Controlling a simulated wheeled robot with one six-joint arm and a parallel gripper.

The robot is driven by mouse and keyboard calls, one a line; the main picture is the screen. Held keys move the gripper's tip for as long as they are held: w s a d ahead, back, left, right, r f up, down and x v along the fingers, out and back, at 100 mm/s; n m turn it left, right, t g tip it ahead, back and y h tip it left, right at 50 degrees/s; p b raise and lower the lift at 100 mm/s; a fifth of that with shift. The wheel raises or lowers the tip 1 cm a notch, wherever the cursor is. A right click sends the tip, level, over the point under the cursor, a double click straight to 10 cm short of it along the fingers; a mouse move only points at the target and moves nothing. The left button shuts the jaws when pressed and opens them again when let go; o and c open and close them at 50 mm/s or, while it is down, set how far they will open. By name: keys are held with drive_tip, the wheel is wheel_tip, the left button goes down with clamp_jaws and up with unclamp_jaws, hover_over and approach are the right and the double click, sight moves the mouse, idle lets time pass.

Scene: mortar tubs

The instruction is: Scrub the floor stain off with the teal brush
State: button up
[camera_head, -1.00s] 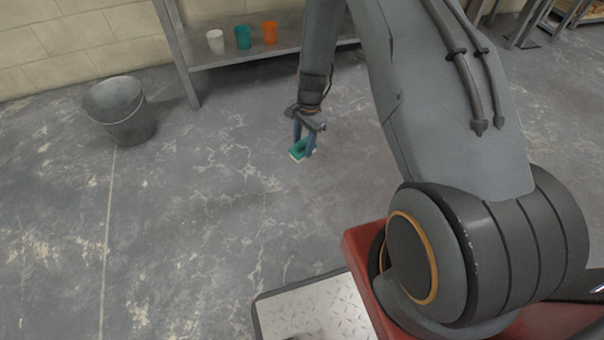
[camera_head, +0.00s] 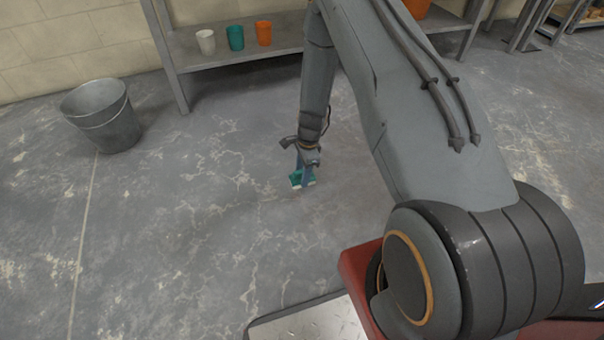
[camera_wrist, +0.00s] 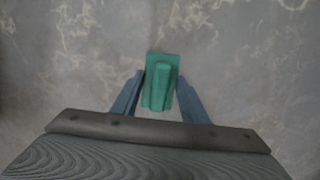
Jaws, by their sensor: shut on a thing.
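The teal brush (camera_head: 296,178) is held in my gripper (camera_head: 303,172), low over the grey floor. In the wrist view the teal brush (camera_wrist: 160,72) sits between the two blue fingers of my gripper (camera_wrist: 161,85), which are shut on its raised grip. A pale strip, likely its bristles, shows under the brush in the head view. I cannot tell whether the brush touches the floor. The floor (camera_head: 200,230) has many pale cracks and blotches, and I cannot pick out the stain among them.
A grey metal bucket (camera_head: 102,115) stands on the floor at the left. A metal shelf (camera_head: 225,52) at the back holds a white cup (camera_head: 206,42), a teal cup (camera_head: 235,38) and an orange cup (camera_head: 264,33). The floor around my gripper is clear.

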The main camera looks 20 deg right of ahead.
wheel_tip(320, 180, down, 7)
drive_tip(key=b, duration=0.4)
drive_tip(key=shift+r, duration=0.2)
drive_tip(key=shift+a, duration=0.25)
drive_tip(key=shift+c, duration=0.4)
drive_tip(key=shift+a+f, duration=0.15)
drive_tip(key=shift+a, duration=0.6)
drive_tip(key=shift+a+f, duration=0.1)
drive_tip(key=shift+a, duration=0.65)
drive_tip(key=shift+a+b, duration=0.3)
drive_tip(key=shift+b, duration=0.1)
drive_tip(key=shift+d+r, duration=0.15)
drive_tip(key=shift+d, duration=0.75)
drive_tip(key=shift+d+f, duration=0.2)
drive_tip(key=shift+d, duration=0.1)
drive_tip(key=shift+d+r+p, duration=0.1)
drive_tip(key=shift+d+p, duration=0.2)
drive_tip(key=shift+d, duration=0.45)
drive_tip(key=shift+d+r, duration=0.15)
drive_tip(key=shift+d, duration=0.05)
wheel_tip(320, 180, up, 2)
drive_tip(key=shift+r+p, duration=0.1)
drive_tip(key=shift+p, duration=0.45)
drive_tip(key=shift+r+p, duration=2)
drive_tip(key=shift+r, duration=0.85)
drive_tip(key=shift+a, duration=0.1)
